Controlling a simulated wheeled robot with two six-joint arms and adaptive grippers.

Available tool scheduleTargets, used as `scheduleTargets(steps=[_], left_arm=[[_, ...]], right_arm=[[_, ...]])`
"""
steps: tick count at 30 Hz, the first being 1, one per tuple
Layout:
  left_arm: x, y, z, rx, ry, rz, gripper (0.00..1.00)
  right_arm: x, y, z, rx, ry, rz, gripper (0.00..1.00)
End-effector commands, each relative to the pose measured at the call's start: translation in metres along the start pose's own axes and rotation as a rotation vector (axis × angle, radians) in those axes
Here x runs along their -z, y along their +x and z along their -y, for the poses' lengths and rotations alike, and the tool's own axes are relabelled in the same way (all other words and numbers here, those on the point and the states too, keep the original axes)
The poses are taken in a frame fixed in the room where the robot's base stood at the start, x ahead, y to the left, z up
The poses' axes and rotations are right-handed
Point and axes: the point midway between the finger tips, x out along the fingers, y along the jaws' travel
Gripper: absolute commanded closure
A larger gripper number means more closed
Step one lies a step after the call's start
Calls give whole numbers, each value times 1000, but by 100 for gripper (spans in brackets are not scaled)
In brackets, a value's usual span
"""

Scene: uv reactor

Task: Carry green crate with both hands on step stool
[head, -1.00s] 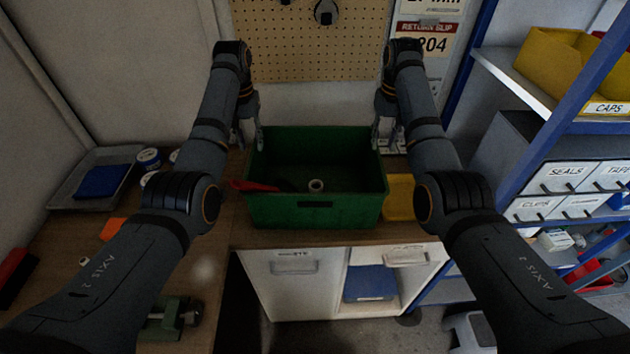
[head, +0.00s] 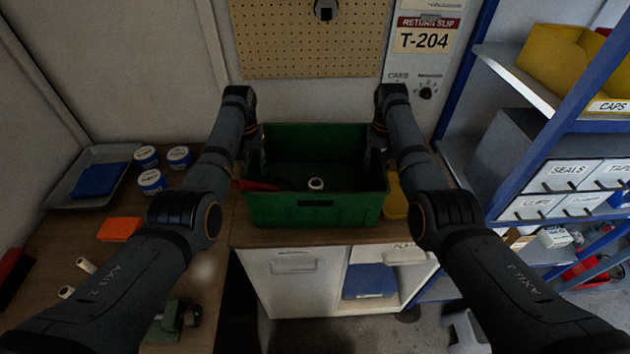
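The green crate (head: 316,210) sits upright on the wooden bench top in the middle of the head view. A red-handled tool (head: 258,185) and a small white ring-like part (head: 316,184) lie inside. My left gripper (head: 259,153) is at the crate's left wall, near the rim, and my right gripper (head: 371,153) is at the right wall. Both look low over the rims, with part of the fingers hidden. I cannot tell whether they are closed on the walls. A grey step stool (head: 464,332) shows partly on the floor at the lower right, behind my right arm.
A yellow bin (head: 396,200) stands close to the crate's right side. White cabinets (head: 290,283) are under the bench. A blue-framed shelf (head: 530,140) stands at the right. Tubs (head: 151,181), an orange block (head: 119,229) and a tray (head: 62,196) lie on the left bench.

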Motion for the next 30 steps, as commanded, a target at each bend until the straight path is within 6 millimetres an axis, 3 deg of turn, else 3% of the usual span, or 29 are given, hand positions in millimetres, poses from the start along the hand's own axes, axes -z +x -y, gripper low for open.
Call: scheduleTargets(steps=[2, 9, 30], left_arm=[[0, 0, 0, 0, 0, 0, 68], [0, 0, 0, 0, 0, 0, 99], [1, -3, 1, 2, -1, -3, 100]], right_arm=[[0, 0, 0, 0, 0, 0, 68], [0, 0, 0, 0, 0, 0, 99], [1, -3, -1, -2, 1, -3, 100]])
